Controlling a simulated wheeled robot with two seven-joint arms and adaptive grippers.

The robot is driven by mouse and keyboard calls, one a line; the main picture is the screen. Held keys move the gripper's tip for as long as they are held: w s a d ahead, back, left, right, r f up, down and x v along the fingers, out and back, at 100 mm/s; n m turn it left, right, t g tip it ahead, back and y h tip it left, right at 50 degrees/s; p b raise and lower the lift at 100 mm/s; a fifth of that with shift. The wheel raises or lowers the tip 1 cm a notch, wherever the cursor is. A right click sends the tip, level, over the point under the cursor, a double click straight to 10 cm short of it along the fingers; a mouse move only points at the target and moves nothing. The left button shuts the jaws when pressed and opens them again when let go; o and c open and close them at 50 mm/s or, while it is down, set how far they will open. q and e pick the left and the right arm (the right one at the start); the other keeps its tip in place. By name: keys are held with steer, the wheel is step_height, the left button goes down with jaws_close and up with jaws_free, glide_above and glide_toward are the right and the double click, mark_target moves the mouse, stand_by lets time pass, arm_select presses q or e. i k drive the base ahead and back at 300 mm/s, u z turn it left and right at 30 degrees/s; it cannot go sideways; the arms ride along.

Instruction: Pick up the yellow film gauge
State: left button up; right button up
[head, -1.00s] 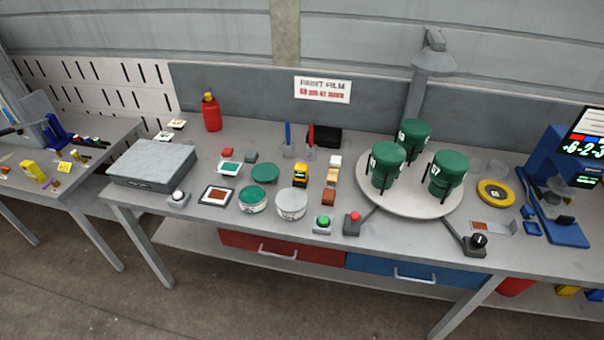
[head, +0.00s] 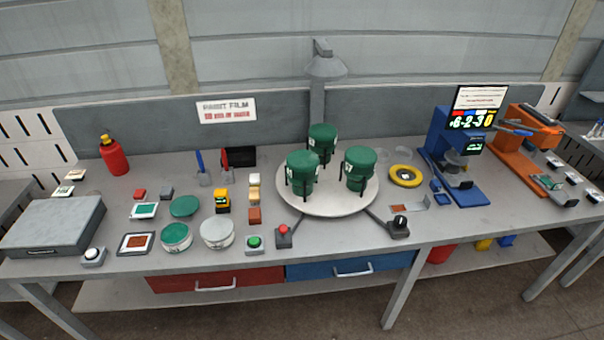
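A small yellow and black device (head: 222,200), which looks like the yellow film gauge, stands upright on the grey workbench (head: 345,232). It is left of the turntable, between a green disc (head: 185,206) and a short row of small blocks (head: 254,197). Nothing covers it in the head view. Neither of my grippers is in view.
A round turntable (head: 330,208) bears three green canisters. Two round cans (head: 217,232) (head: 176,236), a green button (head: 254,242) and a red button (head: 284,234) stand in front. A grey case (head: 55,225) lies left. Blue (head: 455,165) and orange (head: 535,130) machines stand right.

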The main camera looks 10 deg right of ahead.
mark_target(221, 195)
steer(key=z, duration=2.85)
steer(key=k, duration=1.35)
steer(key=u, duration=1.9)
